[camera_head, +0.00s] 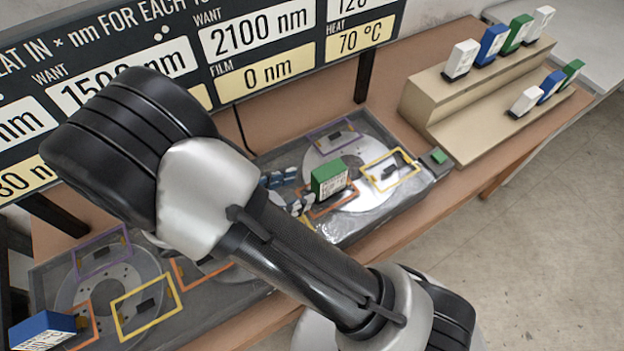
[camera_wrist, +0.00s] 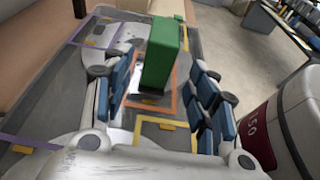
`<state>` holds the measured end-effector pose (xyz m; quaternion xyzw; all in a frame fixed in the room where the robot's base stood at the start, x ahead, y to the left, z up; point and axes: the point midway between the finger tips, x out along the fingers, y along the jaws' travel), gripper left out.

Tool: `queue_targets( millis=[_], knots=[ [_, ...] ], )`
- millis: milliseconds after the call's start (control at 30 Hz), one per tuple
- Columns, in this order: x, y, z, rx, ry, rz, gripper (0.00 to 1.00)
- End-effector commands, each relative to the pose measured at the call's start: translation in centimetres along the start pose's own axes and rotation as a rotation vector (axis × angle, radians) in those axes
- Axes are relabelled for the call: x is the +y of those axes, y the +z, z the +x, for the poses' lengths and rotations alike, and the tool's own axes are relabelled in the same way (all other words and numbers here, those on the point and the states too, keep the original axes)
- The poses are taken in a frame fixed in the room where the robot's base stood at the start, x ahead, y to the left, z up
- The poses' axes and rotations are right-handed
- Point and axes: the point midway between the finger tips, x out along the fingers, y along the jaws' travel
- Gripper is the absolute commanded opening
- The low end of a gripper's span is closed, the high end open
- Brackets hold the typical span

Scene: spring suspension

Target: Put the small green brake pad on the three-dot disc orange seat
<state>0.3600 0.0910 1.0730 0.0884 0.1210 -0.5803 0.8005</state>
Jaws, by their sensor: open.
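A green brake pad (camera_head: 328,180) stands upright on the right-hand disc (camera_head: 375,200), at an orange-outlined seat (camera_head: 345,203). In the wrist view the green pad (camera_wrist: 162,55) stands between my gripper's blue-padded fingers, with the orange outline (camera_wrist: 174,90) around its foot. My gripper (camera_wrist: 165,98) is open, one finger on each side of the pad, with a visible gap on both sides. In the head view my gripper (camera_head: 290,192) is at the pad's left, partly behind my arm. I cannot read the disc's dot count.
A two-step stand (camera_head: 430,103) at right holds several white, blue and green pads. A left disc (camera_head: 75,290) has outlined seats and a blue pad (camera_head: 42,330). Purple (camera_head: 333,135) and yellow (camera_head: 392,170) seats flank the orange one. A sign board (camera_head: 260,35) stands behind.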

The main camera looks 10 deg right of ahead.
Motion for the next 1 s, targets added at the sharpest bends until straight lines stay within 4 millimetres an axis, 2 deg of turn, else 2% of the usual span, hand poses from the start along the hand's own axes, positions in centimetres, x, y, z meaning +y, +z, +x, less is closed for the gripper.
queue_targets(
  millis=[133,367,467,567,800,1000],
  knots=[
    [0.0,0.0,-1.6,0.000,0.002,-0.001,0.53],
    [-0.1,0.5,-1.9,0.017,-0.018,0.019,0.53],
    [-0.8,2.2,-1.2,0.075,-0.080,0.089,0.53],
    [-2.0,4.8,-0.2,0.178,-0.187,0.218,0.53],
    [-6.6,10.5,1.3,0.463,-0.471,0.622,0.53],
    [-10.1,14.0,1.3,0.682,-0.660,0.994,0.53]
  ],
)
